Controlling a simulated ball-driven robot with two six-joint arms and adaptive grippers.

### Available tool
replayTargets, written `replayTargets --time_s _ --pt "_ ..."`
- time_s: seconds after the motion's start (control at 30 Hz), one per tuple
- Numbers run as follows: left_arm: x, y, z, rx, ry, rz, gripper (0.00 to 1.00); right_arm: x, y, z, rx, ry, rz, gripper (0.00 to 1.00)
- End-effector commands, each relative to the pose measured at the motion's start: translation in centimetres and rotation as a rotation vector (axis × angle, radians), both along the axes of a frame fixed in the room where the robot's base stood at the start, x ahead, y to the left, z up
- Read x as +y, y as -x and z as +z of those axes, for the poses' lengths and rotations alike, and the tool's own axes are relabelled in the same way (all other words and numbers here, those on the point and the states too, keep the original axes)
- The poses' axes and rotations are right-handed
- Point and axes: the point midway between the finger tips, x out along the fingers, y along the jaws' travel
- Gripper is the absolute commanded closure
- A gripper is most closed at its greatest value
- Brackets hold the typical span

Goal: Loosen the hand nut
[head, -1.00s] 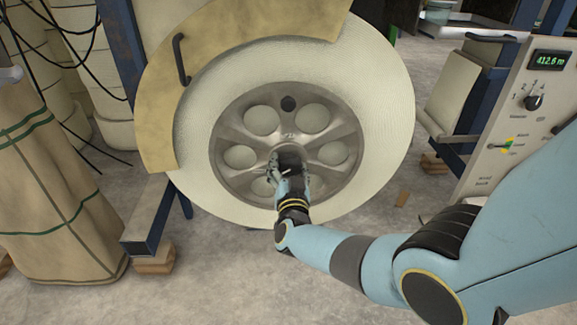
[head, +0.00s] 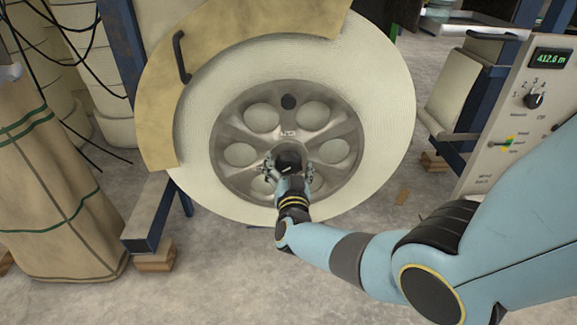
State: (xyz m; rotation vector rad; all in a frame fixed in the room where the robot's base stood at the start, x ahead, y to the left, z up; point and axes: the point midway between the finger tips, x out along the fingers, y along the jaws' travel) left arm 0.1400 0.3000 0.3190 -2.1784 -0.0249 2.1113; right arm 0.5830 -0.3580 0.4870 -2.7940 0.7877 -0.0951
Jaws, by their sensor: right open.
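The hand nut (head: 288,161) is a dark round knob at the centre of a grey metal hub (head: 318,128) with several round holes. The hub sits in the middle of a large white roll of tape (head: 385,110). My right gripper (head: 287,168) is open in front of the hub, its fingers spread to either side of the nut. I cannot tell whether the fingers touch it. The lower part of the nut is hidden behind the gripper. My left gripper is not in view.
A tan curved guard (head: 160,105) with a black handle (head: 181,58) covers the roll's upper left. A control panel (head: 515,120) with a green display stands at right. A wrapped tan bale (head: 50,200) stands at left. Concrete floor (head: 230,280) is clear below.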

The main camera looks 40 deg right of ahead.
Motion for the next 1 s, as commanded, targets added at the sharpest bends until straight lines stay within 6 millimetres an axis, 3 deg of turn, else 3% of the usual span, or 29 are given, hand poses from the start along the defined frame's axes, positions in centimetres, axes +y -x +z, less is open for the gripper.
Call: replayTargets --time_s 0.23,0.5,0.7,1.0 --pt "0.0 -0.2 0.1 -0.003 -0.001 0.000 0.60 0.9 1.4 -0.1 -0.001 -0.002 0.000 0.14" --pt "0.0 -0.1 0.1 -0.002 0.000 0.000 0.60 4.0 6.6 -0.1 0.002 -0.002 0.000 0.14" --pt "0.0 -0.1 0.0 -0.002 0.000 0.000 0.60 5.7 9.3 -0.1 0.001 -0.001 0.000 0.14" --pt "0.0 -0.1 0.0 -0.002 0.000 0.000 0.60 6.3 10.2 0.0 0.000 0.000 0.000 0.14"
